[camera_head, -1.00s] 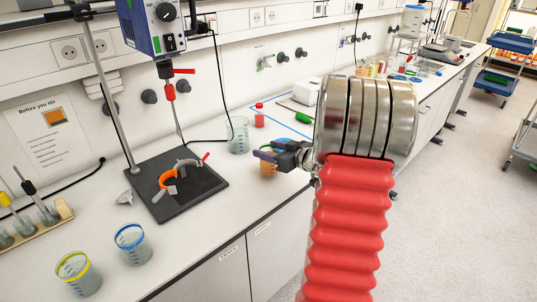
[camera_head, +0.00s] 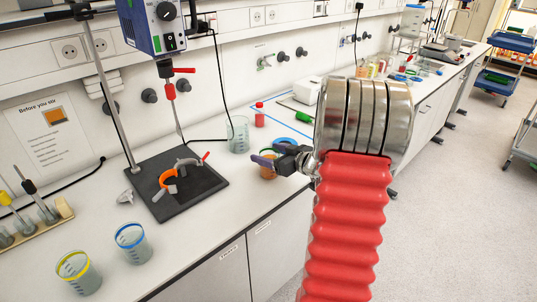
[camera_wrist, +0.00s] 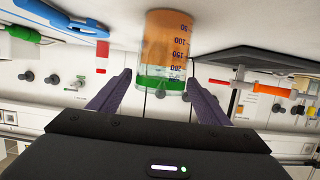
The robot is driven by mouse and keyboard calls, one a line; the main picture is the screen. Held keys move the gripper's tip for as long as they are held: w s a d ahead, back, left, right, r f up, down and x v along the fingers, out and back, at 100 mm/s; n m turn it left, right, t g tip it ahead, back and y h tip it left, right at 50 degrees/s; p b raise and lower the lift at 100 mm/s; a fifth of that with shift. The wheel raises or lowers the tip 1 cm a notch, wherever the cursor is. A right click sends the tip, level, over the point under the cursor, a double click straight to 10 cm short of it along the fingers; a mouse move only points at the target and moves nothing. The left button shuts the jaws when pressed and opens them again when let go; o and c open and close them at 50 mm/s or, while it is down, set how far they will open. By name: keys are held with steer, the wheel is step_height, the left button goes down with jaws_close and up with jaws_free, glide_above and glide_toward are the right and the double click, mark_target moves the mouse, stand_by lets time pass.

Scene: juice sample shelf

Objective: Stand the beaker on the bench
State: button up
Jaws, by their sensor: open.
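A beaker of orange liquid with a green rim band (camera_wrist: 165,45) is in the middle of the wrist view, which shows the scene upside down. In the head view the beaker (camera_head: 267,173) is partly hidden behind my gripper. It looks upright, with its base on or very close to the white bench (camera_head: 190,240); I cannot tell whether it touches. My gripper (camera_head: 266,159) is open. In the wrist view its two purple fingers (camera_wrist: 160,77) stand on either side of the beaker near the rim, with narrow gaps.
A clear beaker (camera_head: 238,138) and a red-capped bottle (camera_head: 259,116) stand behind. A black stand base (camera_head: 200,190) with clamps lies left. Blue-rimmed (camera_head: 132,245) and yellow-rimmed (camera_head: 77,273) beakers stand at front left. The bench's front edge is close to the beaker.

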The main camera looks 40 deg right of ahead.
steer(key=shift+r, duration=0.1)
steer(key=shift+s+r, duration=0.1)
steer(key=shift+s, duration=0.15)
steer(key=v, duration=1.1)
steer(key=shift+s, duration=0.25)
steer(key=shift+w+a+r, duration=0.1)
steer(key=shift+r, duration=0.05)
steer(key=w+a+r+g+h, duration=0.1)
steer(key=w+a+r+h, duration=0.2)
steer(key=w+r+h, duration=0.3)
steer(key=s+a+r+m+g, duration=0.1)
steer(key=a+r+m+g, duration=0.1)
steer(key=a+r, duration=0.35)
steer(key=s+a+f+g+y, duration=0.1)
steer(key=s+a+f+g, duration=0.1)
steer(key=s+a, duration=0.4)
steer(key=s+a+f+n+g+y, duration=0.1)
steer(key=s+a, duration=0.5)
steer(key=a, duration=0.7)
steer(key=s+a+f+g+y, duration=0.3)
steer(key=s+a, duration=0.3)
steer(key=a, duration=0.4)
steer(key=shift+s+a+n, duration=0.15)
steer(key=shift+s+n, duration=0.05)
steer(key=shift+n, duration=0.1)
